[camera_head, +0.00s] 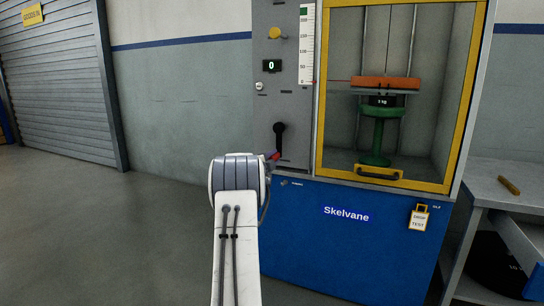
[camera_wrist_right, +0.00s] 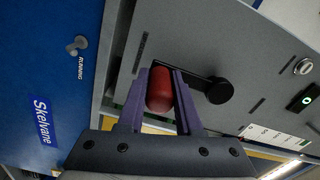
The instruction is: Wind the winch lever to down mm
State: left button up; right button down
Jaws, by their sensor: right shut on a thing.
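The winch lever is a black crank on the grey panel of the machine, with its hub (camera_head: 279,128) at the top and its arm pointing down. Its red knob (camera_head: 275,156) is at the lower end. My right gripper (camera_head: 268,158) is at the knob, its jaws mostly hidden behind my arm in the head view. In the right wrist view the purple fingers (camera_wrist_right: 160,100) are shut around the red knob (camera_wrist_right: 158,88), and the black crank hub (camera_wrist_right: 218,90) shows beside them. The mm scale (camera_head: 307,50) is above the lever, with a thin red line at its lower part. My left gripper is not in view.
A yellow-framed guard door (camera_head: 319,110) fronts the cabinet, with an orange slab (camera_head: 385,83) over a green stool (camera_head: 382,135) inside. A yellow knob (camera_head: 275,33) and a display reading 0 (camera_head: 271,66) are above the lever. A bench (camera_head: 490,180) stands right; floor at left is clear.

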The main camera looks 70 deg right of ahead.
jog(key=shift+s, duration=0.15)
jog(key=c, duration=0.6)
grip_release()
jog(key=shift+a, duration=0.1)
jog(key=shift+a, duration=0.3)
jog(key=a+p, duration=0.3)
jog(key=a, duration=0.6)
jog(key=shift+a, duration=0.35)
